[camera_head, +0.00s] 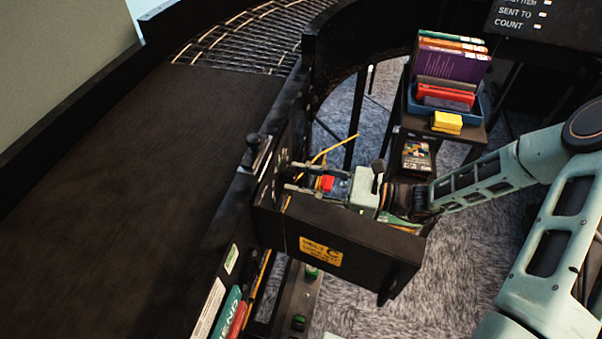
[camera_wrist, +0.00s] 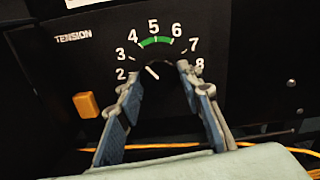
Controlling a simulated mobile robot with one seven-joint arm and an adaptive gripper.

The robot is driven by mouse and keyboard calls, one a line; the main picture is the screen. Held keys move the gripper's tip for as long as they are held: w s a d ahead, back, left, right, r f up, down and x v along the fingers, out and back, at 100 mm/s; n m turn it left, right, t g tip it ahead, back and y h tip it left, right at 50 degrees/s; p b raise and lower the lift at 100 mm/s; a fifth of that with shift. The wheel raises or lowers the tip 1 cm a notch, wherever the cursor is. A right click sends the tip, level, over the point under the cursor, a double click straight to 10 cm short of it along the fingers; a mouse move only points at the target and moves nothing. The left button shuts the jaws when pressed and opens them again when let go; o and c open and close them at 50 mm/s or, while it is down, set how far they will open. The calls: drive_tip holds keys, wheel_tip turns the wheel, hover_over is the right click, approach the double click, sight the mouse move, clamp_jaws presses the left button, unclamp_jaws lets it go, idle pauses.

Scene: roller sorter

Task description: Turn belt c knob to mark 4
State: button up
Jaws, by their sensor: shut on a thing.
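The belt C knob (camera_wrist: 163,83) is dark and sits on a black panel (camera_wrist: 60,75) marked TENSION in the wrist view. Its white pointer line slants up and left, roughly between 3 and 4. The dial (camera_wrist: 154,42) shows numbers 2 to 8, with a green arc from about 4 to 6. My gripper (camera_wrist: 158,77) has one finger on each side of the knob and is shut on it. The fingers hide the knob's sides. In the head view my gripper (camera_head: 287,178) reaches left to the panel, and the knob is hard to make out.
An orange button (camera_wrist: 86,104) sits left of the dial. A yellow belt C label (camera_head: 321,251) is on the black housing below my gripper. A dark belt (camera_head: 120,200) runs along the left. A blue bin (camera_head: 470,119) of books and a yellow box (camera_head: 447,122) stand behind.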

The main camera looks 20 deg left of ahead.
drive_tip(key=shift+m, duration=0.6)
drive_tip(key=shift+p, duration=0.3)
drive_tip(key=o, duration=1.2)
drive_tip(key=shift+c, duration=0.2)
drive_tip(key=w+d, duration=0.1)
drive_tip(key=d, duration=1.1)
drive_tip(key=shift+w, duration=0.15)
